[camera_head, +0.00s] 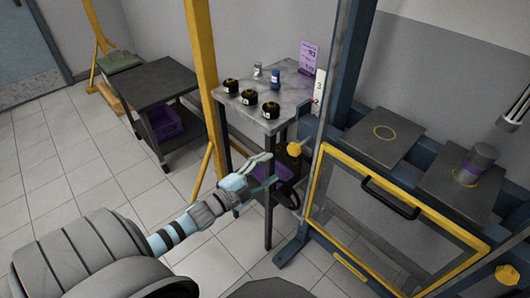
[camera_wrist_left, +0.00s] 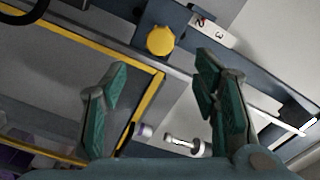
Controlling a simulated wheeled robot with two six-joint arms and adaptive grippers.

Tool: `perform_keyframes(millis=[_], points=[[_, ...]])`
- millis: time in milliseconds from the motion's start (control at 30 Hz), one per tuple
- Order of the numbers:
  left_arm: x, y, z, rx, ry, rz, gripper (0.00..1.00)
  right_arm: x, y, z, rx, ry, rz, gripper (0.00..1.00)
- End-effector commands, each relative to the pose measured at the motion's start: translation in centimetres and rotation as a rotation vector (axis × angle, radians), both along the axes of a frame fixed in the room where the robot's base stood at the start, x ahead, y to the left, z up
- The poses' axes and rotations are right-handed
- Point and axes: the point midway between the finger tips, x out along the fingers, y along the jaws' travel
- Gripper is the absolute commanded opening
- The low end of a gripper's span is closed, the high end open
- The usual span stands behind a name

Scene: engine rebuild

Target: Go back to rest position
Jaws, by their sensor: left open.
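My left gripper (camera_head: 270,169) is in the middle of the head view, on an arm reaching in from the lower left. Its fingers are apart and nothing is between them. In the left wrist view the two green-padded fingers (camera_wrist_left: 163,88) stand wide apart, with a yellow knob (camera_wrist_left: 160,40) seen beyond them. In the head view the gripper is in front of and below the small grey table (camera_head: 288,84), left of the yellow-framed guard (camera_head: 330,160). My right gripper is not in view.
Several black round parts, such as one (camera_head: 270,110), stand on the small table with a blue can (camera_head: 275,79). The guard has a black handle (camera_head: 391,197). A yellow post (camera_head: 203,70) rises behind my left arm. A dark table (camera_head: 158,82) stands further left. Tiled floor between is clear.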

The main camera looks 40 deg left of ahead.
Motion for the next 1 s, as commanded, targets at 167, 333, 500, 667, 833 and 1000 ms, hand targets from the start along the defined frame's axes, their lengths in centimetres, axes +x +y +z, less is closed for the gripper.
perform_keyframes(millis=[167,333,500,667,833,1000], points=[[-0.8,0.1,0.0,-0.001,0.0,0.001,0.55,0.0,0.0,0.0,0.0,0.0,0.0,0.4],[-0.8,0.1,0.0,-0.001,0.0,0.001,0.55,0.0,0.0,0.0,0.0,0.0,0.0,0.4],[-0.8,0.1,0.0,-0.002,-0.001,0.002,0.55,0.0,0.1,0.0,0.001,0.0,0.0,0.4],[-0.7,0.2,-0.2,-0.036,0.013,0.006,0.55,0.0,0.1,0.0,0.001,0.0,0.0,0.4],[-2.6,4.3,-8.4,-0.201,0.262,0.163,0.55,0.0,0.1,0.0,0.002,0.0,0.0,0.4],[-12.2,7.4,-24.0,-0.44,0.655,0.492,0.55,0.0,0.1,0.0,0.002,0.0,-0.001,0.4]])
